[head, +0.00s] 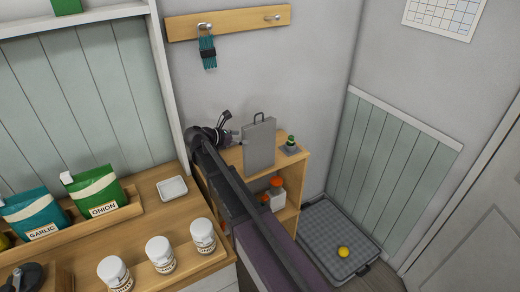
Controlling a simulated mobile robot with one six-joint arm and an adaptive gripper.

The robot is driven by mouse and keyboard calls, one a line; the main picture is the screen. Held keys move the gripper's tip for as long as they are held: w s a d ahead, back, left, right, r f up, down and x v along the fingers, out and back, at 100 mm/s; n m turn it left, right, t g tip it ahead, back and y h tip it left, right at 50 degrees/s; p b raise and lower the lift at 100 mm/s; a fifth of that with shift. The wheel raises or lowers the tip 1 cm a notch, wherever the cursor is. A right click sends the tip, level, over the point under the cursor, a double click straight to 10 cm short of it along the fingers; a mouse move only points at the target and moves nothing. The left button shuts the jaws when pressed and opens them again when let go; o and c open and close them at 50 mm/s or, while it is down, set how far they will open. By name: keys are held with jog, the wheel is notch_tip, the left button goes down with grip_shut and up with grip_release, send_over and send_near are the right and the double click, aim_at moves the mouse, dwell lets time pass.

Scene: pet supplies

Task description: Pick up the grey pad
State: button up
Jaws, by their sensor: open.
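A small flat grey square (290,151) lies at the right end of the wooden shelf unit's top (231,156), with a small green-and-dark object (291,141) standing on it. It is the likeliest grey pad, though its details are too small to be sure. A grey upright panel (259,148) with a handle stands just left of it. My gripper (229,127) is at the far end of my dark arm, near the left end of the shelf top, left of the panel and apart from the small square. It is small in view and open; I see nothing held in it.
Orange and white items (276,192) sit on the lower shelf. A grey floor tray (318,222) with a yellow ball (343,252) lies to the right. The left counter (150,195) holds white jars (160,253), seasoning bags (98,193) and a white dish (172,188).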

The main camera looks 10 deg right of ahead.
aim_at(250, 139)
dwell(0.3)
jog(key=shift+w+d+f+b, duration=0.4)
jog(key=shift+d+f+b, duration=0.2)
jog(key=shift+d, duration=0.15)
jog(key=shift+w+d+f+b, duration=0.4)
jog(key=shift+d+f+b, duration=0.2)
jog(key=shift+d, duration=0.1)
jog(key=shift+w+d+f, duration=0.15)
jog(key=shift+w+d, duration=0.05)
jog(key=shift+d, duration=0.4)
grip_shut()
